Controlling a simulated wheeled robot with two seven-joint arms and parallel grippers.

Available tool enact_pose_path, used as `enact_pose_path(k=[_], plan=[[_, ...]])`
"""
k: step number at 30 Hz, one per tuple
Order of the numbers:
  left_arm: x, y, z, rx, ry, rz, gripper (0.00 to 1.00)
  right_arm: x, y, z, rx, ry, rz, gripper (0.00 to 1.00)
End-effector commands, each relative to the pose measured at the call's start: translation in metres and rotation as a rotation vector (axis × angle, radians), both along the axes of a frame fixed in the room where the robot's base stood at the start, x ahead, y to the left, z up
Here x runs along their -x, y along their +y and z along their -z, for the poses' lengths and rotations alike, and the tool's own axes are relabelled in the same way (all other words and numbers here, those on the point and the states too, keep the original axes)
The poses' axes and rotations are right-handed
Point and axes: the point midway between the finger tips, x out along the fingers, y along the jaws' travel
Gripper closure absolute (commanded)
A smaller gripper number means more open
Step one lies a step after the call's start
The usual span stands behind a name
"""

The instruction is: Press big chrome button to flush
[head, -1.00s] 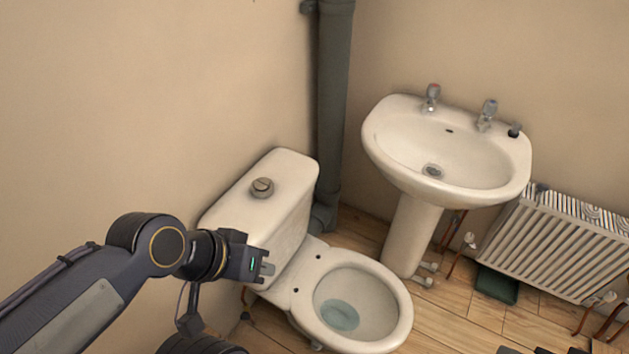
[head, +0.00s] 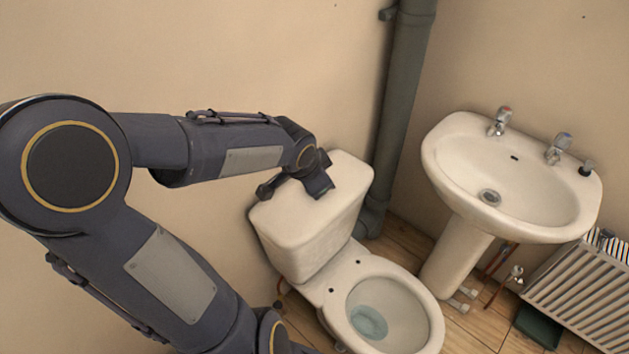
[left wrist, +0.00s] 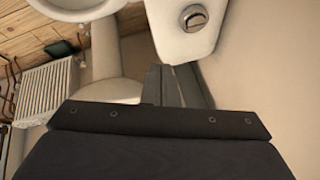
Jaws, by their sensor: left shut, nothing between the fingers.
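The white toilet cistern (head: 308,243) stands against the wall, and my left gripper (head: 322,190) is above its lid in the head view. The gripper hides the chrome button there. In the left wrist view the round chrome button (left wrist: 194,17) shows on the cistern lid (left wrist: 175,43), near the top edge of the picture. My left gripper's fingers (left wrist: 168,72) are together and empty, with the button beyond them. I cannot tell the exact height of the fingers above the lid. My right gripper is not in view.
The toilet bowl (head: 408,285) is open in front of the cistern. A grey pipe (head: 403,95) runs down the corner behind it. A pedestal sink (head: 460,150) and a radiator (head: 585,290) are to the right. The wall is close behind the cistern.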

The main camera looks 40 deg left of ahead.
Motion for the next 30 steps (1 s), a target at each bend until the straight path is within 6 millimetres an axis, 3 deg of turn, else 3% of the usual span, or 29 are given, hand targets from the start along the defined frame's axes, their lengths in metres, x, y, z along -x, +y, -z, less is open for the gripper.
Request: enact_pose_path(k=[3,9,15,30], plan=[[-0.051,0.039,0.025,-0.069,-0.039,0.157,1.0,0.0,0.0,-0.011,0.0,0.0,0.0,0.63],[-0.098,0.086,0.052,-0.129,-0.179,0.312,1.0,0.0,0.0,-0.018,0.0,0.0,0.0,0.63],[-0.111,0.107,0.058,-0.16,-0.254,0.353,1.0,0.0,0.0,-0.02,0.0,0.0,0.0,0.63],[-0.111,0.107,0.065,-0.161,-0.254,0.354,1.0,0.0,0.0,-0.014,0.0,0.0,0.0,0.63]])
